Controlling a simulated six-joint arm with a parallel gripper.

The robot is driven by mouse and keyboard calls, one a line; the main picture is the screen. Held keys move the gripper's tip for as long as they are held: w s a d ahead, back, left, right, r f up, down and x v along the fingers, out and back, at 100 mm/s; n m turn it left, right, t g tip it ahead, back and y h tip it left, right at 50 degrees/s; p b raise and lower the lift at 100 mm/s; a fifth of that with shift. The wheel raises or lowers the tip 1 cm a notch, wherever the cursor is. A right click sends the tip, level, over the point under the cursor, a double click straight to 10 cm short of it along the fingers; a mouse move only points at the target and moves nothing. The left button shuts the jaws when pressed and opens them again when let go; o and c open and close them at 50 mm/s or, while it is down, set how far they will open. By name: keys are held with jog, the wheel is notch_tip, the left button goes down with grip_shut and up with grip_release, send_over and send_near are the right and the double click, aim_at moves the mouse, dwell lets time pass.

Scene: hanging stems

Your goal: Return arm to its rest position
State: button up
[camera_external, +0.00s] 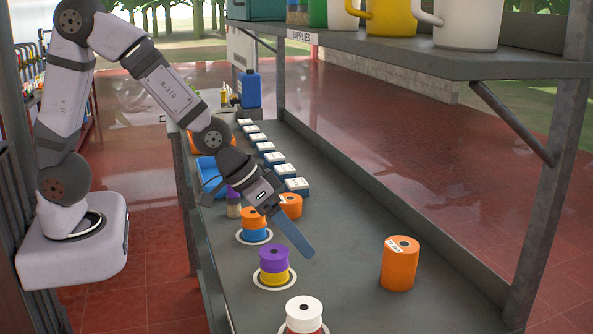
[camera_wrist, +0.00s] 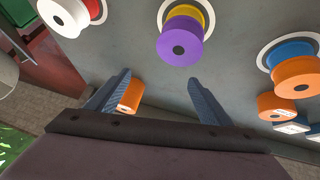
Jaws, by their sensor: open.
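My gripper (camera_external: 296,232) hangs over the grey bench, its blue fingers pointing down to the right. In the wrist view my gripper (camera_wrist: 160,86) has its two fingers spread apart, with nothing held. A purple-over-yellow spool stack (camera_external: 273,262) stands close by, on a white ring; it shows at the top of the wrist view (camera_wrist: 180,42). An orange roll (camera_external: 400,263) stands apart to the right; in the wrist view it shows beside the left finger (camera_wrist: 131,97). A smaller orange roll (camera_external: 291,206) stands behind my gripper, partly hidden by it.
An orange-over-blue stack (camera_external: 253,221) and a white-over-red stack (camera_external: 304,312) stand on white rings. A row of small boxes (camera_external: 274,158) lines the bench behind. A supplies shelf (camera_external: 400,57) with mugs hangs above.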

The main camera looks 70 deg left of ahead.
jog(key=s+a+g, duration=0.1)
jog(key=s, duration=0.1)
jog(key=s+a, duration=0.1)
jog(key=s, duration=0.2)
jog(key=s+a+n+g, duration=0.1)
jog(key=s+a, duration=0.1)
jog(key=shift+s+g, duration=0.3)
jog(key=s+a+f+g+y, duration=0.1)
jog(key=s+a+g, duration=0.1)
jog(key=s, duration=0.4)
jog(key=s+a+f+m+g, duration=0.1)
jog(key=s+a+g, duration=0.1)
jog(key=s+a, duration=0.3)
jog(key=shift+s+f+y, duration=0.3)
jog(key=shift+s+y, duration=0.1)
jog(key=shift+s, duration=0.7)
